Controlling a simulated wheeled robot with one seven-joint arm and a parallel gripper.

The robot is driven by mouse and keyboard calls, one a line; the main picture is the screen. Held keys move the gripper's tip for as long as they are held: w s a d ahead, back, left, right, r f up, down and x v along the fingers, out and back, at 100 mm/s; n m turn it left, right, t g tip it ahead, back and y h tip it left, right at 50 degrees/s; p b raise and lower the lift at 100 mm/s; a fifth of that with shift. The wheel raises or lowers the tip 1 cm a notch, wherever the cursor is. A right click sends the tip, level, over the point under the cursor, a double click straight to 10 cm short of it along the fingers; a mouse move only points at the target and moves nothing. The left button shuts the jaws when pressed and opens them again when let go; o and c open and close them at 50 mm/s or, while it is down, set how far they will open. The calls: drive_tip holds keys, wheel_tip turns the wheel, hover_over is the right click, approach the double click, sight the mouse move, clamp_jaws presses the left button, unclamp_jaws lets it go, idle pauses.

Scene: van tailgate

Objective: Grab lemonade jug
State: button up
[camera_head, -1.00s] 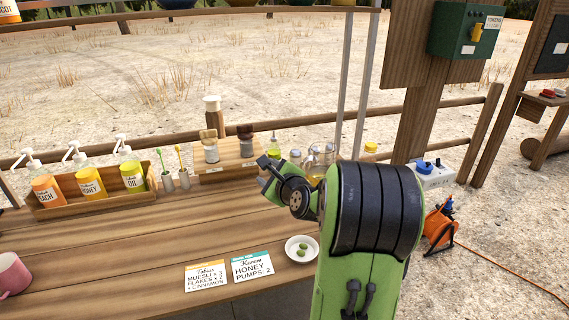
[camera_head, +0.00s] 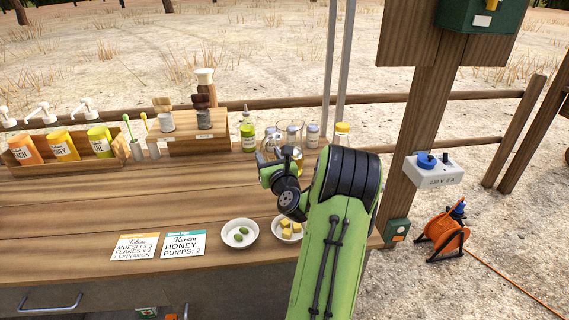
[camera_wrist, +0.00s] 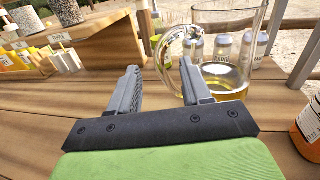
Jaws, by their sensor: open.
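The lemonade jug is a clear glass jug with a curved handle and yellow liquid low inside. It stands on the wooden counter in the wrist view (camera_wrist: 232,45), ahead and to the right. In the head view the jug (camera_head: 293,132) is partly hidden behind my gripper (camera_head: 272,168). In the wrist view my gripper (camera_wrist: 160,72) is open and empty. The jug's handle (camera_wrist: 168,42) shows just beyond the fingertips, and the right finger overlaps it in the picture. I cannot tell whether they touch.
Several small labelled jars (camera_wrist: 222,46) stand behind the jug. A wooden rack with jars (camera_head: 198,136) stands left. Bowls of olives (camera_head: 239,233) and yellow cubes (camera_head: 287,228) sit at the front.

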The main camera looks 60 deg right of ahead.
sight(262, 144)
drive_tip(key=x, duration=0.5)
drive_tip(key=f+p+x, duration=0.1)
drive_tip(key=x, duration=0.1)
drive_tip(key=shift+w+d, duration=0.2)
drive_tip(key=shift+w, duration=0.05)
drive_tip(key=shift+r, duration=0.1)
clamp_jaws()
drive_tip(key=shift+r, duration=0.1)
idle(0.8)
drive_tip(key=shift+r, duration=0.15)
